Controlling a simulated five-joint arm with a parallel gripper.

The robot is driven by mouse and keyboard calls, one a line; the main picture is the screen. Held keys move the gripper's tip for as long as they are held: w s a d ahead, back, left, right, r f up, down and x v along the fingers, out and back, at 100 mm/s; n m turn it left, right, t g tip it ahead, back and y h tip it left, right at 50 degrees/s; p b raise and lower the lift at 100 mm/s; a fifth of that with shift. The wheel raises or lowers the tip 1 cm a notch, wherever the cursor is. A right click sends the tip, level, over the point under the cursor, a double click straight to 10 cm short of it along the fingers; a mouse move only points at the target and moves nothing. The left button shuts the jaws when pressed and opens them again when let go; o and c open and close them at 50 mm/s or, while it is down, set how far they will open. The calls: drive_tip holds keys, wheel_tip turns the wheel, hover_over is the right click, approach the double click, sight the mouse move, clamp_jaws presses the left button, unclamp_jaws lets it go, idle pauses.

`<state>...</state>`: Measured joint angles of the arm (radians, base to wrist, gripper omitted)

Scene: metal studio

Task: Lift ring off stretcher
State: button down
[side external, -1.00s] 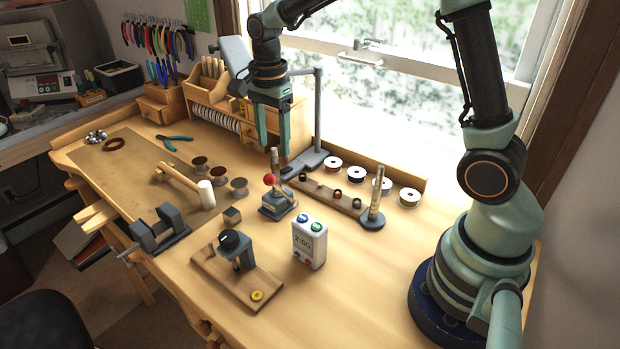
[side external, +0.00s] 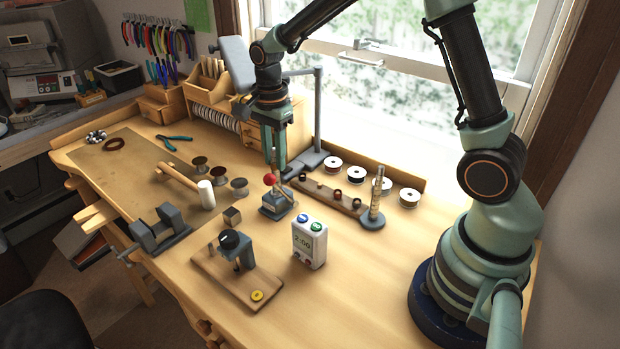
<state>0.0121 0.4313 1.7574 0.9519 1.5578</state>
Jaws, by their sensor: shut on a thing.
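The stretcher (side external: 277,208) stands mid-bench, with a blue-grey base, a red-knobbed lever (side external: 270,179) and an upright post. My gripper (side external: 275,167) points down at the top of the post. Its long green fingers are close together and shut at the post's top, and they cover it. The ring there is hidden by the fingers and too small to make out. I cannot tell whether it is still around the post.
Right of the stretcher are a wooden strip with small dark rings (side external: 328,193), an upright rod on a round base (side external: 373,222) and a white timer (side external: 309,243). A wooden board with a clamp-like tool (side external: 237,280) is in front. A grey stand (side external: 319,110) rises close behind.

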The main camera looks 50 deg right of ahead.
drive_tip(key=shift+r, duration=0.2)
wheel_tip(320, 180, up, 20)
drive_tip(key=shift+f, duration=0.15)
idle(0.3)
drive_tip(key=shift+f, duration=0.15)
drive_tip(key=shift+f, duration=2.1)
drive_tip(key=shift+f, duration=0.15)
drive_tip(key=shift+f, duration=2.1)
drive_tip(key=shift+f, duration=2.2)
